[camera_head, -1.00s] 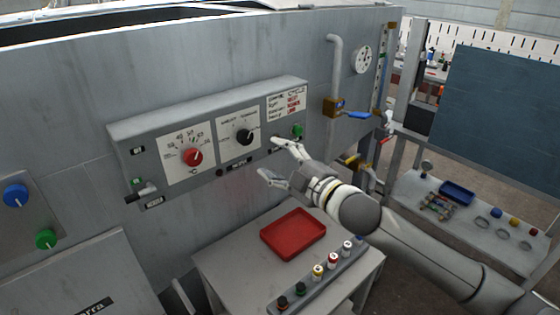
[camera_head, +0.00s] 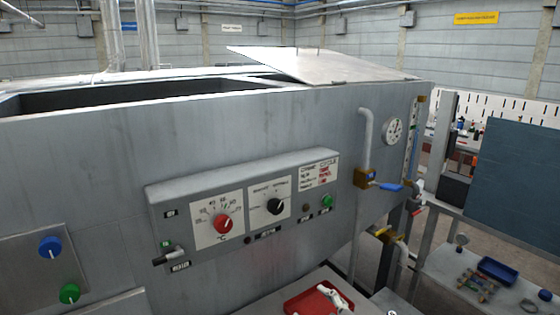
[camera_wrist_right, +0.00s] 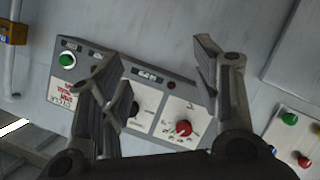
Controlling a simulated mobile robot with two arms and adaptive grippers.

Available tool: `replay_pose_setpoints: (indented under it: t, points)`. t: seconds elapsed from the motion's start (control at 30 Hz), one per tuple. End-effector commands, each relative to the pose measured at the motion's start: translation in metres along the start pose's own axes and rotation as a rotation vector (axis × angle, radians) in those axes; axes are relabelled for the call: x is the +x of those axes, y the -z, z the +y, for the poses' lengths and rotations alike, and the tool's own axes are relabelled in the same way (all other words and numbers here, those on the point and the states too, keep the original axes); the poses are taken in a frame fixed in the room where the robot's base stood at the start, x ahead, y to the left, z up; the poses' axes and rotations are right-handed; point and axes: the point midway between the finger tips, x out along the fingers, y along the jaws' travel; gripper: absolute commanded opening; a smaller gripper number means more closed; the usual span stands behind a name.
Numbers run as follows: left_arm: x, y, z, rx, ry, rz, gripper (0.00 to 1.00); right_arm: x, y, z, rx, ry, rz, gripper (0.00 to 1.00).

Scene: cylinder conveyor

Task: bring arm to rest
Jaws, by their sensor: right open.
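My right gripper (camera_wrist_right: 155,75) is open in the right wrist view, its two fingers spread apart with nothing between them. Beyond the fingers is the grey control panel with its red knob (camera_wrist_right: 184,128), black knob (camera_wrist_right: 134,108) and green button (camera_wrist_right: 67,60). The rest of my right arm is out of the head view. My left gripper is not in view.
The grey tank wall (camera_head: 90,150) fills the middle. A pipe with a blue-handled valve (camera_head: 390,187) stands out at its right. A side table with a blue tray (camera_head: 497,270) is at lower right.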

Motion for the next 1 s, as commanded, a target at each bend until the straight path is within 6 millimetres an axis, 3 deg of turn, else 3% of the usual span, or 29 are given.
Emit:
replay_pose_setpoints:
  t: [0.03,0.27,0.4,0.6,0.8,1.0]
  points:
    - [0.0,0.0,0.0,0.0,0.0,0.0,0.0,-0.01,-0.018,-0.014,0.062,0.016,-0.056,0.58]
    - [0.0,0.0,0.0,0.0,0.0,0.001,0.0,-0.065,-0.098,-0.061,0.313,0.057,-0.339,0.58]
    - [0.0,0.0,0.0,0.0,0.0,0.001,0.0,-0.111,-0.144,-0.089,0.452,0.073,-0.527,0.58]
    - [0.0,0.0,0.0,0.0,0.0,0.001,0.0,-0.175,-0.191,-0.122,0.598,0.083,-0.755,0.58]
    - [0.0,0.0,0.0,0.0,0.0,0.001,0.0,-0.236,-0.221,-0.148,0.708,0.084,-0.953,0.58]
    - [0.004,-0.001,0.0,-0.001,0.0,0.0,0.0,-0.204,-0.261,-0.171,0.702,0.096,-0.967,0.58]
